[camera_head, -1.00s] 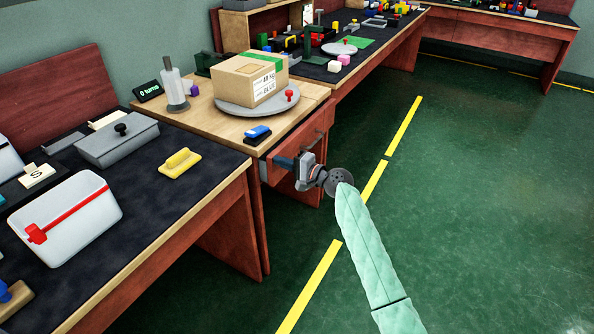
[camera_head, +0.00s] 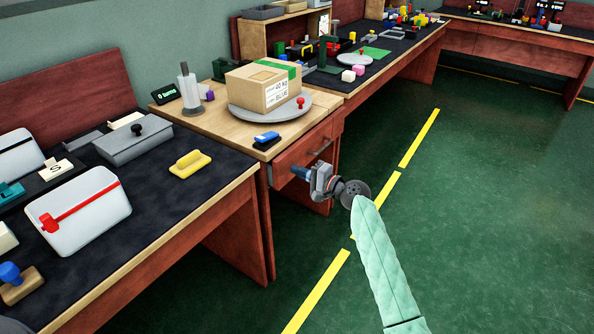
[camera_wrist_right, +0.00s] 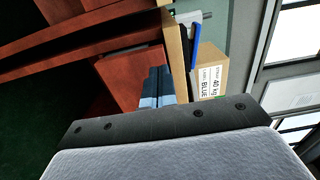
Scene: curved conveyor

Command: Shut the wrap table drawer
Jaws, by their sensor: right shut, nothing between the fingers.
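The wrap table (camera_head: 222,121) has a wooden top and a red-brown drawer (camera_head: 297,153) under its front edge, with a dark bar handle (camera_head: 320,148). The drawer front also shows in the right wrist view (camera_wrist_right: 125,72). How far the drawer stands out is hard to tell. My right gripper (camera_head: 296,171) is shut and empty, its blue-grey fingers pointing at the drawer front below the handle. In the right wrist view the closed fingers (camera_wrist_right: 154,88) lie against or just before the red panel; contact is not clear. My left gripper is not in view.
A cardboard box (camera_head: 262,88) sits on a grey turntable (camera_head: 240,108) on the wrap table. A blue-and-black tool (camera_head: 266,140) lies near the front edge. A dark-topped table (camera_head: 150,205) stands at the left. The green floor at the right is clear.

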